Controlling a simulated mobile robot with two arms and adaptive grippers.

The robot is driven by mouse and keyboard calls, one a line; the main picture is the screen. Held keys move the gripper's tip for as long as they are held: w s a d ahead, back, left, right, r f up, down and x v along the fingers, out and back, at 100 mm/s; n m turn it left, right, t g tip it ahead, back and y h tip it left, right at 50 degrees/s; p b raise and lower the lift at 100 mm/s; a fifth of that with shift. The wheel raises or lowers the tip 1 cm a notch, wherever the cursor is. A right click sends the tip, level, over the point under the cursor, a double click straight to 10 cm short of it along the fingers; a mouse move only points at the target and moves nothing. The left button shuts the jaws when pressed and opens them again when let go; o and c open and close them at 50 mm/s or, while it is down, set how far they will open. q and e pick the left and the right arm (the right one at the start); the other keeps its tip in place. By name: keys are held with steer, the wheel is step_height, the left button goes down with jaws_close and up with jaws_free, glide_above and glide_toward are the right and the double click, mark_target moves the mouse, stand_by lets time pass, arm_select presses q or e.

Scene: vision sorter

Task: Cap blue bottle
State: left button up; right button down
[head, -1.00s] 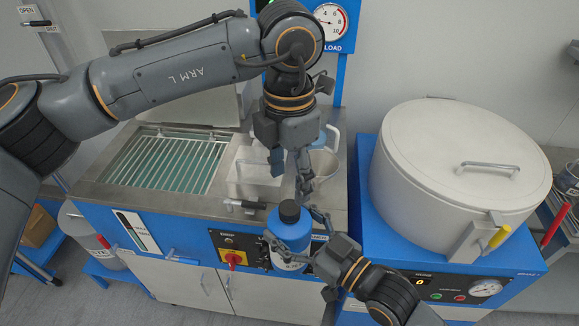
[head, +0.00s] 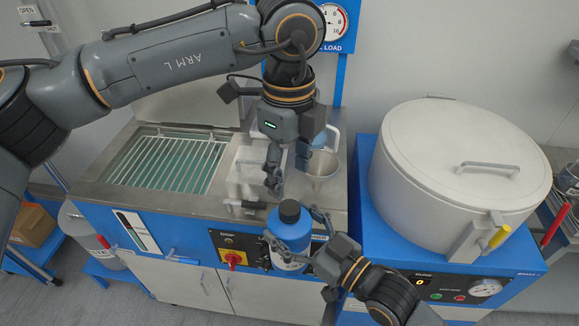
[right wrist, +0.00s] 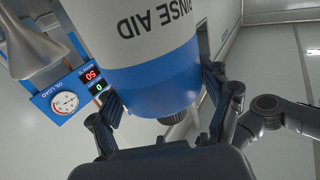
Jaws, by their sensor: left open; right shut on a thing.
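The blue bottle (head: 288,262) is held upright in front of the counter in the head view. A black cap (head: 289,208) sits on its neck. My right gripper (head: 295,236) is shut around the bottle's upper body. In the right wrist view the bottle (right wrist: 150,88) appears upside down with a "RINSE AID" label, between the two fingers; its dark ribbed cap (right wrist: 180,106) shows below. My left gripper (head: 288,170) is open and empty, pointing down above the cap and apart from it.
A steel counter with a grated basin (head: 170,163) lies at left. A large white lidded drum (head: 450,160) stands at right. A red switch (head: 234,259) is on the front panel beside the bottle.

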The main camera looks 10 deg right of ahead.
mark_target(290, 207)
arm_select(q)
steer(key=shift+n, duration=0.5)
steer(key=shift+f, duration=3.95)
